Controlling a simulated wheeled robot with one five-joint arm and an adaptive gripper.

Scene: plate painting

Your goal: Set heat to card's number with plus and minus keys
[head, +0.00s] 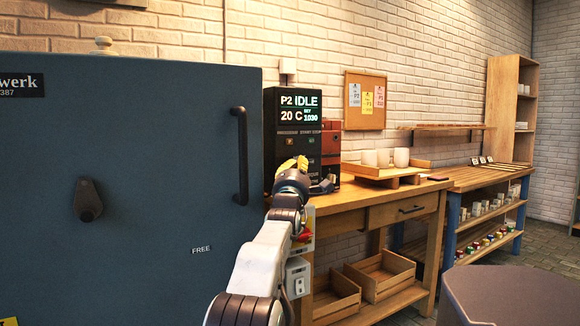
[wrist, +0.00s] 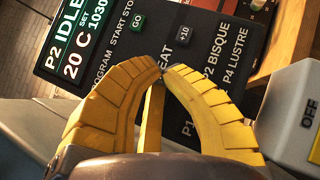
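The dark kiln controller (head: 291,106) stands on the bench beside the kiln; its display reads P2 IDLE, 20 C, SET 1030. In the wrist view the display (wrist: 78,38) is at the upper left. A green GO key (wrist: 138,22) and a dark +10 key (wrist: 184,35) show; no minus key is visible, and my fingers cover part of the panel. My gripper (wrist: 162,70) is shut and empty, its yellow tips together in front of the panel near the HEAT label, just below the +10 key in the picture. Contact cannot be told. Small cards (head: 366,98) hang on a corkboard; their numbers are unclear.
The large blue-grey kiln (head: 150,200) with its handle (head: 240,155) fills the left. A grey OFF switch box (wrist: 290,115) is right of my fingers. White cups (head: 385,158) stand on a wooden stand on the bench. Crates (head: 380,275) lie below.

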